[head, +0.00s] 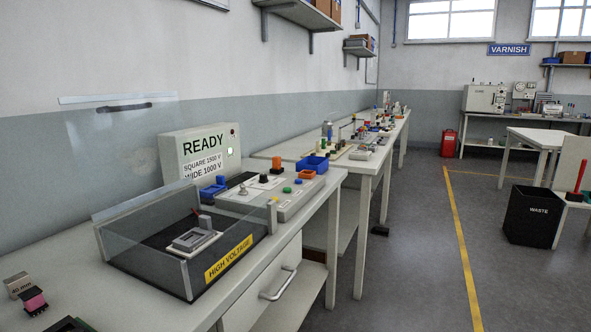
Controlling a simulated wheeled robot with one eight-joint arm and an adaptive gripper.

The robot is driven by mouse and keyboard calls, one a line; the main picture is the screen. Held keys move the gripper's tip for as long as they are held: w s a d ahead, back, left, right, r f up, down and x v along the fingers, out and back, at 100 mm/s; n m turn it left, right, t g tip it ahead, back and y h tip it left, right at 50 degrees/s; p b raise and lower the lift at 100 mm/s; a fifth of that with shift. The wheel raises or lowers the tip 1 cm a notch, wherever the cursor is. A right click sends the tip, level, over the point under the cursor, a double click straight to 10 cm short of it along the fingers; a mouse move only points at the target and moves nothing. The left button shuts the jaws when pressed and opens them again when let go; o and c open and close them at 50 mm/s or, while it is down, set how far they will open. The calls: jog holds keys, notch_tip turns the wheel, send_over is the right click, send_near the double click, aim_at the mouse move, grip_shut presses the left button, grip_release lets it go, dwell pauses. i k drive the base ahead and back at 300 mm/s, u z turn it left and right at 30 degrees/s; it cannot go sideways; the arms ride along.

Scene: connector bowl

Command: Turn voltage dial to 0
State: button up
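A low grey control panel (262,205) sits on the near bench, to the right of the tester with the glass-walled tray. A display box (200,152) behind reads READY, SQUARE 1500 V and WIDE 1000 V, with a green lamp. My gripper is not in view.
A clear-walled enclosure (228,257) labelled HIGH VOLTAGE holds a grey fixture (194,239); its clear lid (118,140) stands raised. Blue (313,163) and orange bins are beyond the panel. A small transformer (33,301) lies at lower left.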

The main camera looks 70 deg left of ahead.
aim_at(263, 179)
jog(key=i, duration=0.5)
jog(key=u, duration=3.25)
jog(key=i, duration=0.7)
